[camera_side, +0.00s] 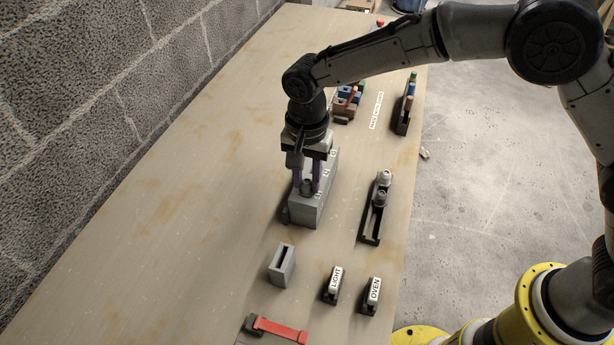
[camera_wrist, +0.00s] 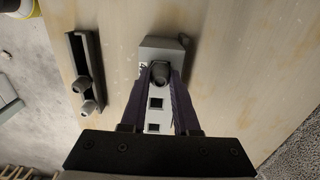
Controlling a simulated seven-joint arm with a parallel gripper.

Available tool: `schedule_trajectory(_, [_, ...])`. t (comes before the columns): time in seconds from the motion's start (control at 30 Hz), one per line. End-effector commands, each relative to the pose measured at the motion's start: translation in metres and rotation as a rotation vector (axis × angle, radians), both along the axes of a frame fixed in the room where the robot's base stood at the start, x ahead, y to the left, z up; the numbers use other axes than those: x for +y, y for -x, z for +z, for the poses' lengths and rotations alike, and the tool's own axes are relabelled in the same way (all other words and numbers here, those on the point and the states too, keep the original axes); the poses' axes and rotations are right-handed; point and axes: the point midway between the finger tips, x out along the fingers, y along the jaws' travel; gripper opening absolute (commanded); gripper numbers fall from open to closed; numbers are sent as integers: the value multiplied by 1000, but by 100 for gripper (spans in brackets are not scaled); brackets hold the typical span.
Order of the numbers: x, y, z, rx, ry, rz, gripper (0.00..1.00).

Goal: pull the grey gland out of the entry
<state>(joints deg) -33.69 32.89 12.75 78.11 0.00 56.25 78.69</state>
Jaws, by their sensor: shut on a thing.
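The grey gland (camera_side: 307,187) is at the near end of the grey entry box (camera_side: 328,190). It also shows in the wrist view (camera_wrist: 160,72), upright between the two fingers. My gripper (camera_side: 308,186) points down over the box and is shut on this gland. In the wrist view the box (camera_wrist: 152,128) has two empty square holes in line below the gland. The gland's lower end is hidden, so I cannot tell how deep it sits in its hole.
A dark rack (camera_side: 371,222) with two grey glands stands to the right. A slotted grey block (camera_side: 283,265), blocks labelled LIGHT (camera_side: 335,281) and OVEN (camera_side: 373,290), and a red-handled piece (camera_side: 281,329) lie nearer. Coloured parts (camera_side: 348,98) sit behind. The table's left side is clear.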

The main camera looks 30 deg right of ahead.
Motion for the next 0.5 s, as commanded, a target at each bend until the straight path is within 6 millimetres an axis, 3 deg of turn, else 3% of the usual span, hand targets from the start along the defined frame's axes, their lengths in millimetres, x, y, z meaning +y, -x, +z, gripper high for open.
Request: schedule_trajectory(0.5, [0, 0, 4, -1, -1, 0, 0])
